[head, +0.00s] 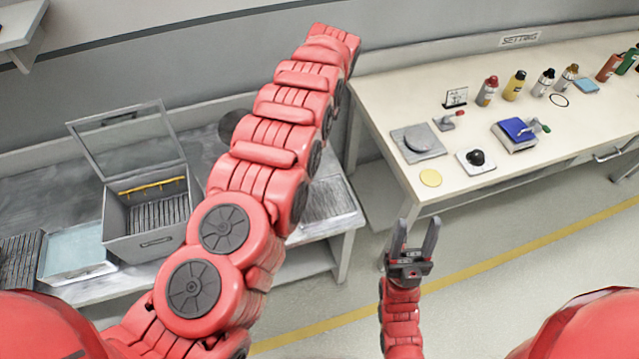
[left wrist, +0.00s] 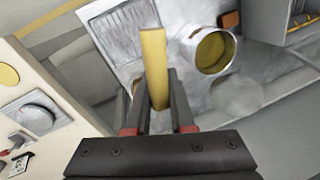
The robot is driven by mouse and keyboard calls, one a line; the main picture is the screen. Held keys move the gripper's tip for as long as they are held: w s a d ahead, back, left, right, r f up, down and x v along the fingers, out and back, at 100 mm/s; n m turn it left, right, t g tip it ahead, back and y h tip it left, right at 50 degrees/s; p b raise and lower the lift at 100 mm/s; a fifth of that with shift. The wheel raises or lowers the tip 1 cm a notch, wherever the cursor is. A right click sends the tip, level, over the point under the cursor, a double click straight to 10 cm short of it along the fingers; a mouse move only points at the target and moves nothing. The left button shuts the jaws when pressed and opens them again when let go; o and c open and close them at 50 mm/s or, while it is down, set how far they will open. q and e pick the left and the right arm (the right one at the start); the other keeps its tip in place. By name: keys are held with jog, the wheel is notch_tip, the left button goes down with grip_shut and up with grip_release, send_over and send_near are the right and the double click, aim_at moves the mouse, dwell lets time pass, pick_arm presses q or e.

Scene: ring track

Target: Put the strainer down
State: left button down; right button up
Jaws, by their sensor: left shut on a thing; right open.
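In the left wrist view, my left gripper (left wrist: 157,78) is shut on a yellow bar-like handle (left wrist: 154,58), which I take to be the strainer's. The handle is between the two dark fingers, above a metal worktop. I cannot make out the strainer's bowl for certain. A faint round grey patch (left wrist: 238,97) lies to the right, and I cannot tell what it is. In the head view, my left arm hides its own gripper and the handle. My right gripper (head: 417,230) is open and empty, over the floor in front of the cream table.
A round vessel with a yellowish inside (left wrist: 213,52) and a ribbed tray (left wrist: 128,38) sit on the metal worktop. In the head view, an open-lidded metal box (head: 150,222) stands left. The cream table (head: 375,95) holds bottles, a grey plate (head: 419,142) and small tools.

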pick_arm(q)
jog(key=s+d+f+n+p, duration=0.1)
jog(key=s+f+n+p, duration=0.1)
jog(key=s+f+p, duration=0.6)
jog(key=s+d+f+n+p, duration=0.15)
jog(key=s+f+p, duration=0.3)
jog(key=s, duration=0.75)
jog(key=w+f+b, duration=0.4)
jog(key=w+b, duration=1.1)
jog(key=b, duration=0.3)
jog(key=shift+w+d+f+g, duration=0.15)
jog(key=shift+d+f+g, duration=0.05)
jog(key=shift+g, duration=0.2)
jog(key=c, duration=0.8)
grip_release()
